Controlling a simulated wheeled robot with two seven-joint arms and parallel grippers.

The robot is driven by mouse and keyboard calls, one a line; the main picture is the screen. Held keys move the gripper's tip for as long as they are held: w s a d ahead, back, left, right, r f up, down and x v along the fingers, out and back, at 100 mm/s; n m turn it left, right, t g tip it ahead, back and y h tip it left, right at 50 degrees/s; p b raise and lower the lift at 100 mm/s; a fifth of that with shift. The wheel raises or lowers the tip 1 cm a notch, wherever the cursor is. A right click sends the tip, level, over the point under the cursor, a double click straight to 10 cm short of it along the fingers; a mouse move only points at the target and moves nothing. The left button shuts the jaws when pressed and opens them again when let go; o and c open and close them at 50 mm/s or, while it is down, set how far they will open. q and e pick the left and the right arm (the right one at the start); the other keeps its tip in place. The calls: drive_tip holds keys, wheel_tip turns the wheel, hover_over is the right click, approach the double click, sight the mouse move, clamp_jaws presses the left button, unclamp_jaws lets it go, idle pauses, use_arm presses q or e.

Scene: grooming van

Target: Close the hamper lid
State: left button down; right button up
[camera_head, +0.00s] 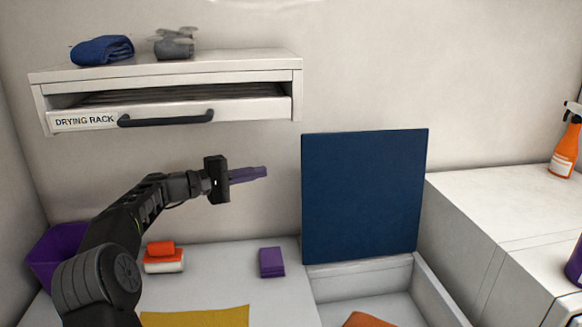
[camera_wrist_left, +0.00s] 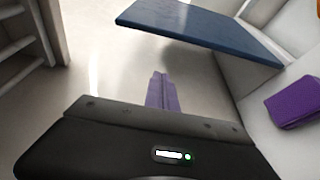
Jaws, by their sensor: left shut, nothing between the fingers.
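The hamper lid (camera_head: 364,196) is a dark blue square panel standing upright, open, at the back of the white hamper (camera_head: 424,290). It also shows in the left wrist view (camera_wrist_left: 200,28) across the top. An orange thing (camera_head: 366,320) lies inside the hamper, partly cut off by the frame edge. My left gripper (camera_head: 264,172), with purple fingers, is shut and empty. It is in the air to the left of the lid, apart from it, and shows in the left wrist view (camera_wrist_left: 160,78). My right gripper is in neither view.
A drying rack (camera_head: 165,110) with a black handle hangs on the wall above my left arm. A purple block (camera_head: 271,262), an orange-and-white item (camera_head: 164,258) and a yellow cloth (camera_head: 196,317) lie on the white counter. A white cabinet (camera_head: 500,205) with an orange spray bottle (camera_head: 566,145) stands right.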

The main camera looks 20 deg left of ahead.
use_arm(q)
drive_tip(key=w+d+p, duration=0.4)
drive_tip(key=d+p, duration=0.1)
drive_tip(key=d, duration=0.3)
drive_tip(key=shift+w+d, duration=0.2)
drive_tip(key=shift+w, duration=0.1)
idle(0.4)
drive_tip(key=shift+r, duration=0.1)
idle(0.3)
